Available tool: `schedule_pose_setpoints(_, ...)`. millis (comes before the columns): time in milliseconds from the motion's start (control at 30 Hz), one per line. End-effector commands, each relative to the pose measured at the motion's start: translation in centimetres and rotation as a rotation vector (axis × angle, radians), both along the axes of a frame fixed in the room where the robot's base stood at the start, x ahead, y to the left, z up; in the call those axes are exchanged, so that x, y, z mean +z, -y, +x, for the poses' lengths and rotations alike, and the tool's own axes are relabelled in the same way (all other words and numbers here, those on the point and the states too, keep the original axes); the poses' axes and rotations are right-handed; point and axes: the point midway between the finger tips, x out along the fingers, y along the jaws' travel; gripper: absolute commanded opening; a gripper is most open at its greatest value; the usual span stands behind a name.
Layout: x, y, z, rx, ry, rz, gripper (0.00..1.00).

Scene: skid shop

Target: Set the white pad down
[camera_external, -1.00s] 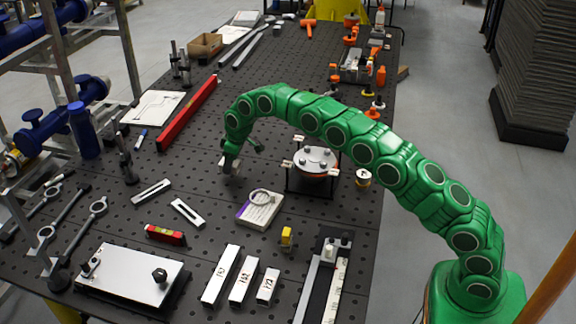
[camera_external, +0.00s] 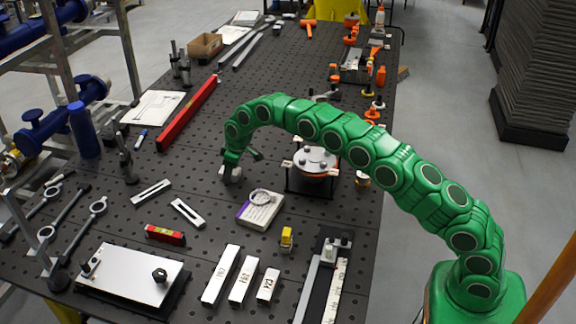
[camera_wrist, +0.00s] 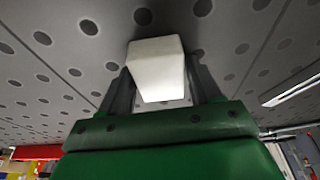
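The white pad (camera_wrist: 158,68) is a small pale block between the two grey fingers of my gripper (camera_wrist: 162,85) in the wrist view. The fingers lie along both its sides and look closed on it. In the external view my gripper (camera_external: 231,171) points down close to the dark perforated table, left of the round flange stand. The pad (camera_external: 233,174) shows there only as a small light patch at the fingertips. I cannot tell whether its underside touches the table.
The flange stand (camera_external: 313,165) is right of my gripper. A purple-edged white box (camera_external: 260,211) with a ring on top lies in front. A slotted bar (camera_external: 151,192) lies to the left, and a red level (camera_external: 187,113) lies behind left. The table around the gripper is bare.

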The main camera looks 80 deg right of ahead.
Motion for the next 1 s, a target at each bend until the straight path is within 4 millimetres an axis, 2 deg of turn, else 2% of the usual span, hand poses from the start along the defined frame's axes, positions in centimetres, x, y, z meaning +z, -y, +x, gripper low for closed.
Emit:
schedule_pose_setpoints(33, 0.0, 0.0, 0.0, 0.0, 0.0, 0.0, 0.72)
schedule_pose_setpoints(100, 0.0, 0.0, 0.0, 0.0, 0.0, 0.0, 0.82)
schedule_pose_setpoints(567, 0.6, 0.0, -0.1, 0.0, 0.0, 0.0, 0.82)
schedule_pose_setpoints(767, 2.6, 0.0, -0.6, 0.0, 0.002, -0.001, 0.82)
schedule_pose_setpoints(1000, 6.8, 0.1, -1.7, 0.0, 0.004, -0.001, 0.82)
